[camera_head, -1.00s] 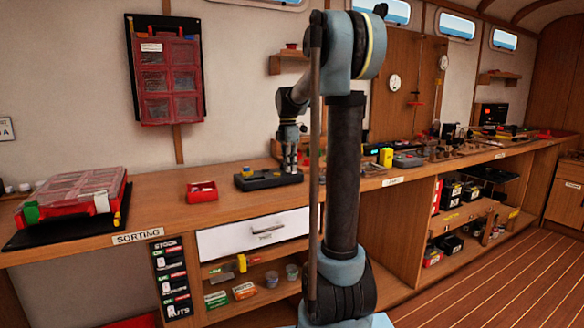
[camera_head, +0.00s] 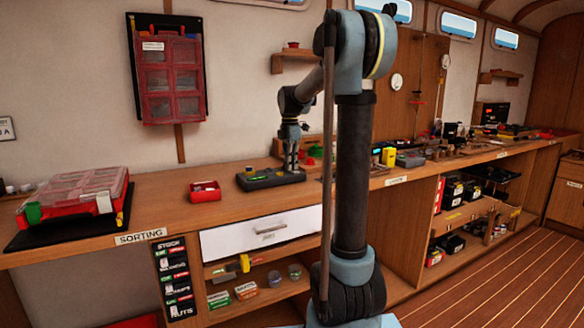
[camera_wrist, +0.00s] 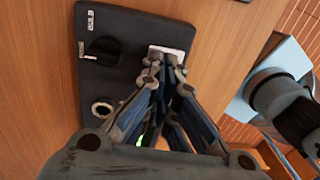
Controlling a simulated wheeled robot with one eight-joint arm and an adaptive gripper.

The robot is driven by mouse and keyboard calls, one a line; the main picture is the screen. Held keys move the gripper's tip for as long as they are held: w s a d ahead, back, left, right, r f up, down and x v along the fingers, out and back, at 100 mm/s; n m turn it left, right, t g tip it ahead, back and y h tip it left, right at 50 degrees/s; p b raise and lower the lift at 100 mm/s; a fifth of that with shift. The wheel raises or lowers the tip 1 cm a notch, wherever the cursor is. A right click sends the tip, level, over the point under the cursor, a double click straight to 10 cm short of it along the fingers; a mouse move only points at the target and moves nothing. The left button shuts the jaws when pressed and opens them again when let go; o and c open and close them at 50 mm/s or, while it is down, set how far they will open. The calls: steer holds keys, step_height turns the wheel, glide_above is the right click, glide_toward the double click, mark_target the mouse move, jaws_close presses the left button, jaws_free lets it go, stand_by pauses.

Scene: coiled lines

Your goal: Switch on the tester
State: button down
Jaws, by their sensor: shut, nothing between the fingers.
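The tester (camera_head: 262,183) is a flat dark box on the bench, below the wall organiser, in the head view. The gripper also shows in the head view (camera_head: 291,168).
A red tray (camera_head: 205,191) stands left of the tester, and a red organiser case (camera_head: 75,195) lies further left. A yellow item (camera_head: 388,156) and several small parts stand to the right. A white drawer (camera_head: 260,232) is below. Bare bench lies around the tester.

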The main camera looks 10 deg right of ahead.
mark_target(293, 174)
steer(key=shift+r, duration=0.15)
step_height(293, 174, up, 14)
steer(key=s, duration=0.1)
steer(key=shift+s+d+f, duration=0.2)
steer(key=shift+s+d, duration=0.05)
steer(key=shift+d, duration=0.05)
stand_by(0.4)
steer(key=s+d+f+m+t, duration=0.1)
steer(key=s+d+f+m, duration=0.1)
steer(key=s+f+m, duration=0.9)
steer(key=s+d+f+m+t, duration=0.2)
steer(key=s+f+m, duration=0.9)
steer(key=s+f, duration=1.1)
steer(key=shift+s+d, duration=0.6)
steer(key=shift+s, duration=0.1)
